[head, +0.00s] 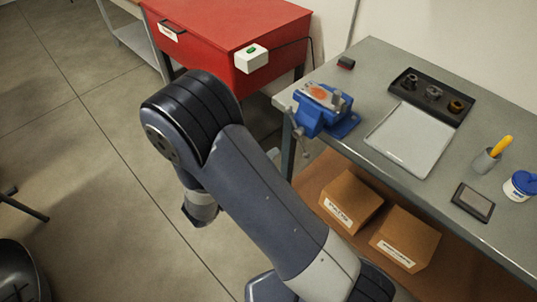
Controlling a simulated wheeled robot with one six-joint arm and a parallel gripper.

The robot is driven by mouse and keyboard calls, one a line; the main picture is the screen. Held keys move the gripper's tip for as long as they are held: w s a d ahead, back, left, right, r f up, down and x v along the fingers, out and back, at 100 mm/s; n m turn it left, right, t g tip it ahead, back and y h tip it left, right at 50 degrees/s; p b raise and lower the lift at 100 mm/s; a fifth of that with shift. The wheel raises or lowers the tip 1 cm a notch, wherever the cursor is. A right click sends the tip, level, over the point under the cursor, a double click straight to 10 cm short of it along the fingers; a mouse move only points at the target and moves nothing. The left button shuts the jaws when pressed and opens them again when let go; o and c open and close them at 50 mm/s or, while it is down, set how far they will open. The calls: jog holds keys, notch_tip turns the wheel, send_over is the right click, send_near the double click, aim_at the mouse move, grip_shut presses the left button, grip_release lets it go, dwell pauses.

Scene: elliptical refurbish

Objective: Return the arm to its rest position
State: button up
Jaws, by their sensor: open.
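My arm (262,215) is dark blue-grey with light grey sections. It rises from the bottom right of the head view to a bent elbow (190,115) left of centre. Beyond the elbow the arm folds downward behind the upper link. A light grey section with a dark end piece (190,216) shows there, above the floor. I cannot make out gripper fingers; the far end of the arm is hidden or too small to tell. No held object is visible. The arm appears in front of the workbench's left end, and I see no clear contact with it.
A grey workbench (395,65) on the right carries a blue vise (322,112), a tray (413,142) and a dark parts holder (432,95). Cardboard boxes (351,199) sit on its lower shelf. A red cabinet (220,28) stands behind. Floor at left is largely open; a dark chair (18,275) stands lower left.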

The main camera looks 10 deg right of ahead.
aim_at(295, 135)
jog(key=shift+w+d, duration=0.1)
jog(key=p+x, duration=0.2)
jog(key=x, duration=0.8)
jog(key=shift+w+d, duration=0.2)
jog(key=shift+d, duration=0.1)
